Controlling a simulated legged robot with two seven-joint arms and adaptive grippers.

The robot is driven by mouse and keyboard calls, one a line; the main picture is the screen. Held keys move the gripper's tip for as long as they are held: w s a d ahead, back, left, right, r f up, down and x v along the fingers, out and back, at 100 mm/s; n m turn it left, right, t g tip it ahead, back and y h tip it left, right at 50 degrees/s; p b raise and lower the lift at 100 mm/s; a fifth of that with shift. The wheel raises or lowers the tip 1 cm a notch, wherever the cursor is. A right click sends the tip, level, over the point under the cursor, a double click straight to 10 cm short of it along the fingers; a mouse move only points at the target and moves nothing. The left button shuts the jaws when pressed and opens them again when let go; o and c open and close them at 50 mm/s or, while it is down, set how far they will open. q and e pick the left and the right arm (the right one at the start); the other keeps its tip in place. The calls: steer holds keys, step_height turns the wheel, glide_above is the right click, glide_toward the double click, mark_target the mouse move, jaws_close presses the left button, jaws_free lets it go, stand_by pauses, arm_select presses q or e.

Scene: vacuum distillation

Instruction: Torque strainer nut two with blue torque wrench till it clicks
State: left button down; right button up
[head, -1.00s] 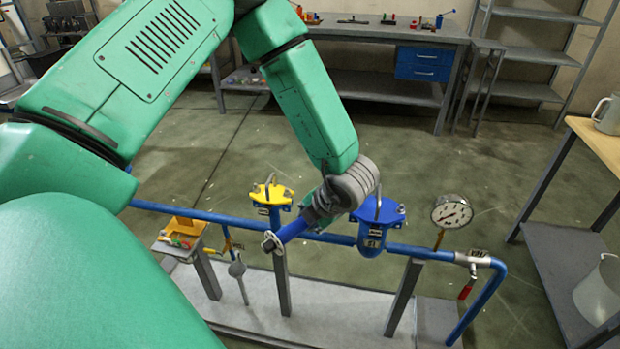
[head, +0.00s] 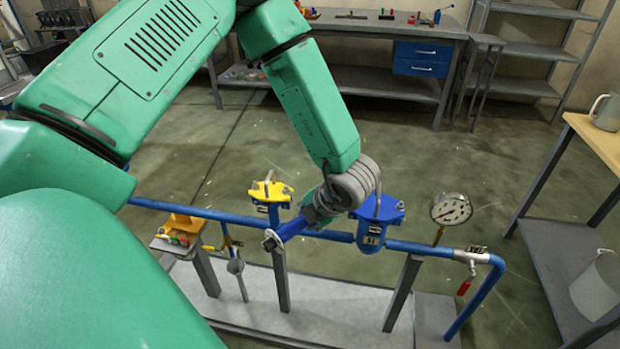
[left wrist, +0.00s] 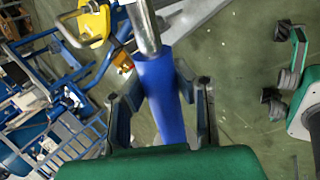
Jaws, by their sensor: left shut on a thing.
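My left gripper (head: 318,212) is shut on the blue handle of the torque wrench (head: 292,228), just left of the blue strainer (head: 371,232). The wrench head (head: 271,240) points left and toward me, below the yellow strainer lid (head: 270,193). In the left wrist view the blue handle (left wrist: 160,100) lies between the fingers, and its silver shaft (left wrist: 144,25) runs up out of frame. The blue lid (head: 388,209) is partly behind the gripper. No nut is clearly visible, so I cannot tell which is nut two. My right gripper is not recognisable in either view.
A blue pipe (head: 185,209) runs across the skid base (head: 325,308), with a pressure gauge (head: 451,209) and red-handled valve (head: 465,286) at right. A small tray (head: 183,240) stands left. A wooden-topped table (head: 597,140) is at right. Floor beyond the pipe is clear.

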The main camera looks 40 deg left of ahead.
arm_select(q)
steer(key=shift+a+f, duration=0.15)
steer(key=shift+a, duration=0.15)
steer(key=shift+d+f+b, duration=0.3)
steer(key=shift+d+b, duration=0.05)
steer(key=shift+d, duration=0.1)
steer(key=shift+a+f, duration=0.35)
steer(key=shift+f, duration=0.2)
steer(key=shift+f+b, duration=0.1)
steer(key=shift+b, duration=0.2)
steer(key=shift+d+f, duration=0.2)
steer(key=shift+f, duration=0.25)
steer(key=shift+r, duration=0.2)
steer(key=shift+r+p, duration=0.8)
steer(key=shift+r, duration=0.1)
steer(key=shift+a, duration=0.4)
